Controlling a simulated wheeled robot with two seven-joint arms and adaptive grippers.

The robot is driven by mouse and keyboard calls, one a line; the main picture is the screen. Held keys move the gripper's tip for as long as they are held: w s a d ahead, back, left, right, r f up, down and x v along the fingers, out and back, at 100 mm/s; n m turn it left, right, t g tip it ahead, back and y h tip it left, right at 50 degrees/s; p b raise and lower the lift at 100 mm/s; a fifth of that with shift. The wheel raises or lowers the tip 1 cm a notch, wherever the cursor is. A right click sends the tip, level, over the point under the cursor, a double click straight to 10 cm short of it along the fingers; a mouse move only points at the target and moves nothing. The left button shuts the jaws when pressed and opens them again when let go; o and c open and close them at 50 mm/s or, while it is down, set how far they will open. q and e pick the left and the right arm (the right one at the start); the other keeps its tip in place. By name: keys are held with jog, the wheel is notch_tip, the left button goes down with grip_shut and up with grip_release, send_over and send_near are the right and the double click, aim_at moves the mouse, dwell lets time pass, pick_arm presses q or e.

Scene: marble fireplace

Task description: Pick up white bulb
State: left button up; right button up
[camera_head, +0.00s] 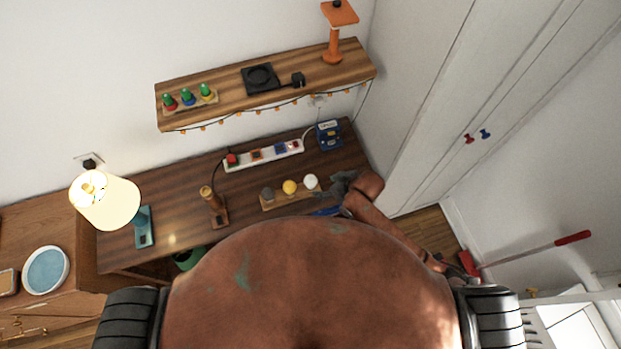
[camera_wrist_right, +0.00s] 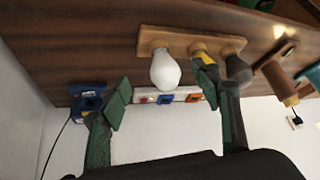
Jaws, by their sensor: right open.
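The white bulb (camera_head: 311,181) stands at the right end of a small wooden holder (camera_head: 270,208) on the dark wooden table. It also shows in the wrist view (camera_wrist_right: 165,71), near the middle. A yellow bulb (camera_head: 289,187) and a dark grey bulb (camera_head: 267,194) stand beside it in the same holder. My right gripper (camera_head: 338,183) is open and empty, just right of the white bulb in the head view. In the wrist view its fingers (camera_wrist_right: 165,84) appear on either side of the white bulb, with the right finger partly covering the yellow one. My left gripper is out of view.
A white power strip (camera_head: 264,154) and a blue box (camera_head: 328,135) lie behind the holder. A brown tool in a stand (camera_head: 215,204) and a lit lamp (camera_head: 107,200) are to the left. A shelf (camera_head: 220,104) hangs above the table; white cabinet doors (camera_head: 430,95) are at the right.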

aim_at(314, 180)
jog(key=shift+w+a+n, duration=0.35)
jog(key=shift+w+a, duration=0.05)
jog(key=shift+a, duration=0.2)
jog(key=shift+w+a+n, duration=0.35)
jog(key=shift+w+a, duration=0.05)
jog(key=shift+a, duration=0.2)
jog(key=shift+w+a+f+g, duration=0.15)
jog(key=shift+w+a+f, duration=0.15)
jog(key=shift+f, duration=0.2)
jog(key=shift+w+a+f+g, duration=0.15)
jog(key=shift+a+f, duration=0.15)
jog(key=shift+f, duration=0.15)
jog(key=shift+w+p+x, duration=0.2)
jog(key=shift+p+x, duration=0.1)
jog(key=shift+x, duration=1.05)
jog(key=shift+w+p+x, duration=0.25)
jog(key=shift+p+x, duration=0.05)
jog(key=shift+x, duration=1.1)
jog(key=shift+r, duration=0.2)
jog(key=shift+d, duration=0.1)
jog(key=shift+c, duration=0.7)
jog(key=c, duration=1.1)
